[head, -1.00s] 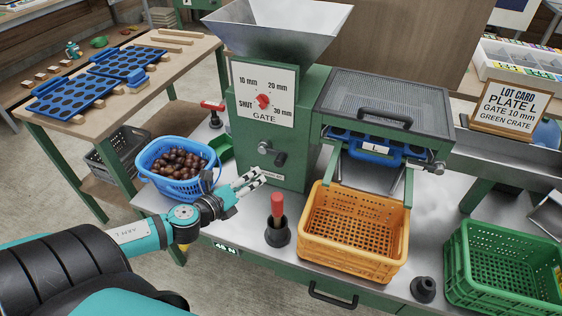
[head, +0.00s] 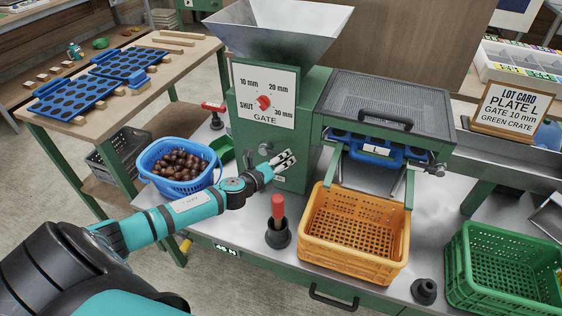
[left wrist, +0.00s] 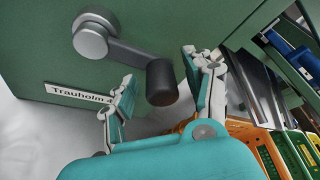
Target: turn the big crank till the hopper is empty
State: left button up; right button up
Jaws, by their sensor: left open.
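The crank (head: 265,148) is on the front of the green machine (head: 312,125); its hub, arm and black handle (left wrist: 162,82) show in the left wrist view. My left gripper (head: 286,159) is open at the crank. In the left wrist view its fingers (left wrist: 160,75) stand on either side of the black handle, with gaps visible. The grey hopper (head: 280,32) tops the machine; its deep inside is hidden, and no chestnuts show in it. The red gate dial (head: 263,102) sits on the white gate plate. My right gripper is not in view.
A blue basket (head: 146,158) of chestnuts stands left of the machine, near my left arm. A red-handled tool (head: 278,208) stands upright in a black holder before the crank. An orange crate (head: 350,262) and green crate (head: 480,290) stand right. A lot card (head: 513,108) reads plate L.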

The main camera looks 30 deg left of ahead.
pick_arm(q)
jog(key=shift+w, duration=0.25)
grip_shut()
dwell(0.3)
